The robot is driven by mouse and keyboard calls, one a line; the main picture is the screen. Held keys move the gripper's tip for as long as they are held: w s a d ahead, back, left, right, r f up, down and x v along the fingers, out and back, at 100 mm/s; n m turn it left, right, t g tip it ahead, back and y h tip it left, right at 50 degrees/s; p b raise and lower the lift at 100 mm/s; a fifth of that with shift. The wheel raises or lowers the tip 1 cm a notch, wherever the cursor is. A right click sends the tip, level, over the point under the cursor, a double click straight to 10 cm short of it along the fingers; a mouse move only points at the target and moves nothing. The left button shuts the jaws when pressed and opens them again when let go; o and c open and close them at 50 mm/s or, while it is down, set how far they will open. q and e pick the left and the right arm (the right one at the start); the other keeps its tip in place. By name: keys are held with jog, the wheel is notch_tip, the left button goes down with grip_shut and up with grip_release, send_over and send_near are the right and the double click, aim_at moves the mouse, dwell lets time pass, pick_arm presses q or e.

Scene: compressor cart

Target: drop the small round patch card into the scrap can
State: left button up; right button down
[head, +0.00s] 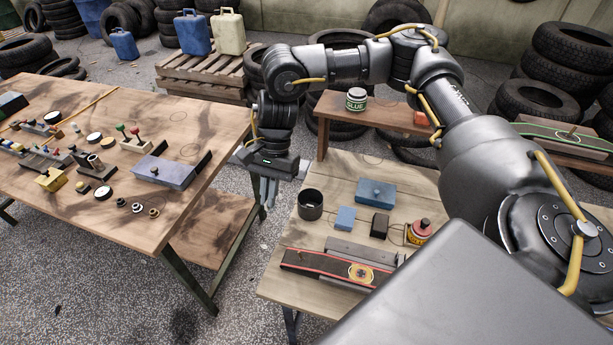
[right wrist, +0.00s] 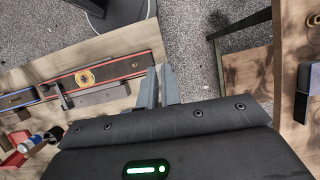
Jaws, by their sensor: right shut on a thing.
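My right gripper (head: 267,193) hangs with its fingers pointing down, over the gap between the two tables, left of the scrap can. Its fingers also show close together in the right wrist view (right wrist: 160,86). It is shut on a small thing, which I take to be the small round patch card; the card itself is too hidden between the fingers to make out. The scrap can (head: 310,205) is a dark, open-topped cylinder standing upright at the left edge of the near wooden table. My left gripper is not in view.
The near table (head: 275,277) also holds a blue box (head: 375,192), a blue block (head: 345,218), a black block (head: 380,225), a red-and-yellow tin (head: 418,232) and a red-edged strip with a yellow disc (head: 361,273). A cluttered table (head: 205,125) stands left.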

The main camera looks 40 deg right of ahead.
jog(key=w+d+f+m+t+h+b, duration=0.1)
jog(key=w+d+m+t, duration=0.15)
jog(key=d+m, duration=0.65)
jog(key=w+d+f+m+t+b, duration=0.1)
jog(key=w+d+f+m+t, duration=0.15)
jog(key=d+m, duration=0.6)
jog(key=shift+t, duration=0.5)
jog(key=f+b, duration=0.2)
jog(key=s+f+b, duration=0.1)
jog(key=f+b, duration=0.2)
jog(key=shift+d, duration=0.15)
jog(key=c, duration=1.5)
grip_release()
jog(key=p+v, duration=0.2)
jog(key=v, duration=0.9)
jog(key=shift+w+p, duration=0.1)
jog(key=shift+p, duration=0.3)
